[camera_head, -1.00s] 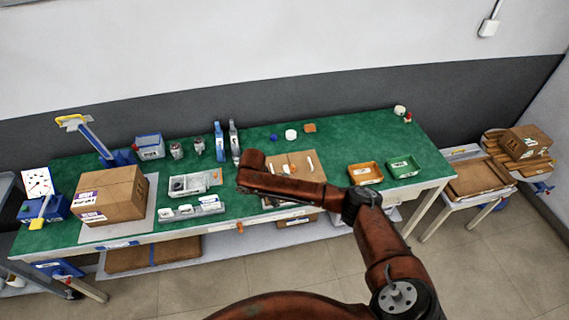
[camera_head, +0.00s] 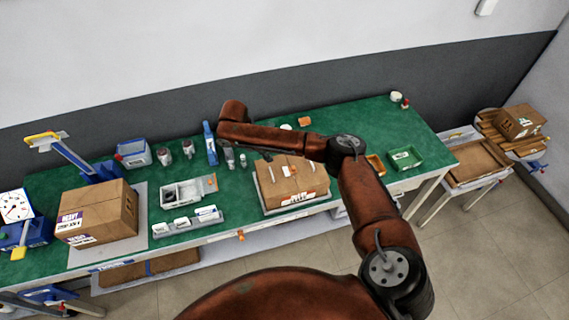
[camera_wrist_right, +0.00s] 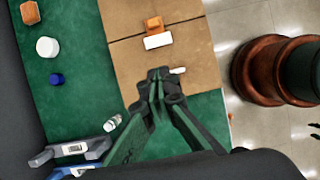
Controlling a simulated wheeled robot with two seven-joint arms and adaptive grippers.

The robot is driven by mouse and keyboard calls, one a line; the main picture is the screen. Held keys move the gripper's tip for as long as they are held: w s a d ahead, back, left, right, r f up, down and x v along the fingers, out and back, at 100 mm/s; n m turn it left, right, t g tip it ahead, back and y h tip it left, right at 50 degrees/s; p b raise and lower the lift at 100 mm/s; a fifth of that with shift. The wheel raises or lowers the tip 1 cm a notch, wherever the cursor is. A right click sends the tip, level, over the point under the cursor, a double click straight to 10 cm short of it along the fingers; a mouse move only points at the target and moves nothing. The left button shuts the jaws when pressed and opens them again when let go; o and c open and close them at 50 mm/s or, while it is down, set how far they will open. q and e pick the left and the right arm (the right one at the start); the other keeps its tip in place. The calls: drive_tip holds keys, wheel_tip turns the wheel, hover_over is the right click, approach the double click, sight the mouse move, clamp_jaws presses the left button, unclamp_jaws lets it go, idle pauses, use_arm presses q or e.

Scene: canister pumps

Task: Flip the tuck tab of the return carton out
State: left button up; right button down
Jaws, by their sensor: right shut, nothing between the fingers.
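A brown carton (camera_head: 310,183), apparently the return carton, stands on the green bench with a label on its front and small white pieces on top. In the right wrist view its brown top (camera_wrist_right: 190,60) has a seam, an orange piece (camera_wrist_right: 153,24) and a white piece (camera_wrist_right: 158,41). I cannot tell which part is the tuck tab. My right gripper (camera_wrist_right: 158,76) is shut and empty over the edge of the top, beside a small white strip (camera_wrist_right: 178,71). Contact is unclear. In the head view my right arm largely hides this gripper. My left gripper is out of view.
A large brown box (camera_head: 100,215) and a grey tray (camera_head: 185,192) stand left of the carton. A green bin (camera_head: 406,158) is at the right. Bare bench lies at the back right (camera_head: 370,120).

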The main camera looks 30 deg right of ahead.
sight(289, 170)
drive_tip(key=x, duration=0.9)
drive_tip(key=shift+f+p, duration=0.35)
drive_tip(key=shift+p, duration=0.05)
drive_tip(key=d, duration=0.1)
drive_tip(key=d+p, duration=0.1)
drive_tip(key=d, duration=0.1)
drive_tip(key=shift+s+d, duration=0.15)
drive_tip(key=shift+s, duration=0.25)
drive_tip(key=shift+d+f, duration=0.1)
drive_tip(key=shift+d, duration=0.3)
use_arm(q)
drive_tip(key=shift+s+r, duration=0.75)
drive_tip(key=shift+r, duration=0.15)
use_arm(e)
drive_tip(key=shift+s, duration=0.1)
